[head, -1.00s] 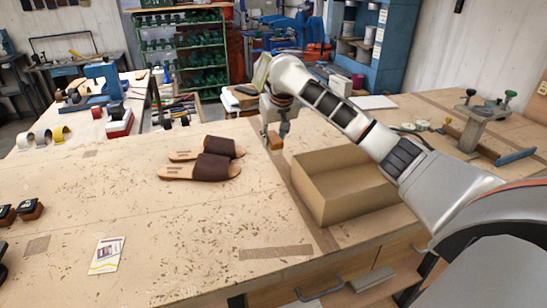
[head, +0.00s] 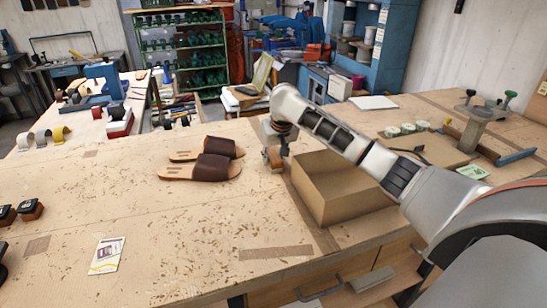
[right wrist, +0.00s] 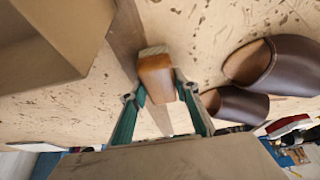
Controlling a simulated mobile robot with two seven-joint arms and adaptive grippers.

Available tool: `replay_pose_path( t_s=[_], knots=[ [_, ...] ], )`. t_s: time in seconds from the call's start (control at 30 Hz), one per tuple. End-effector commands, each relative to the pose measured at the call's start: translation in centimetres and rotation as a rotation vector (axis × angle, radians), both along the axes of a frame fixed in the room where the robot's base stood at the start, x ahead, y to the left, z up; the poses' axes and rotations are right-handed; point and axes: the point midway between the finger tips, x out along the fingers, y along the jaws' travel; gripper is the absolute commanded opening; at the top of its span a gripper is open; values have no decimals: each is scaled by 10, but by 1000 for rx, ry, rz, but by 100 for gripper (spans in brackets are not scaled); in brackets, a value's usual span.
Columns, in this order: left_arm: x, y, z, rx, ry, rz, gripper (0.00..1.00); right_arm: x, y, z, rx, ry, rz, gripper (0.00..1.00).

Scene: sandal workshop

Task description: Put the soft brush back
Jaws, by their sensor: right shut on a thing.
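My right gripper (head: 273,152) is shut on the soft brush (right wrist: 157,76), a brown wooden block with a pale strip along one edge. In the head view the brush (head: 275,160) is small and partly covered by the gripper. It is low over the bench, between the sandals and the cardboard box; I cannot tell whether it touches the bench. In the right wrist view the fingers lie on both sides of the brush. My left gripper is not in view.
A pair of brown sandals (head: 207,167) lies just left of my right gripper. A cardboard box (head: 345,205) stands close on its right. Small dark-topped blocks (head: 30,209) and a printed card (head: 106,255) lie at left. The front middle of the bench (head: 190,230) is clear.

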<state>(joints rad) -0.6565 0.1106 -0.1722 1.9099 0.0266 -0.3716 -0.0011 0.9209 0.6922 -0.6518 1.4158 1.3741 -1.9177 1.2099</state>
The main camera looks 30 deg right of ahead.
Motion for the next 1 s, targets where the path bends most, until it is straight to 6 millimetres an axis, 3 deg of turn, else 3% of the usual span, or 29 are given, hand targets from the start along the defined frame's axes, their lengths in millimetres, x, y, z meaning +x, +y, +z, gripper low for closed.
replay_pose_path(
  t_s=[0.03, 0.1, 0.53, 1.0],
  knots=[
    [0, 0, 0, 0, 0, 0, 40, 0, 0, -1, 0, 1, 0, 35],
    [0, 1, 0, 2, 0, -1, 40, 0, 0, -1, 0, 1, 0, 46],
    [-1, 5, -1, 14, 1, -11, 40, -1, 0, 6, -1, -1, 1, 46],
    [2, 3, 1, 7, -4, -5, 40, -33, 8, 88, -4, -4, 1, 46]
  ],
)
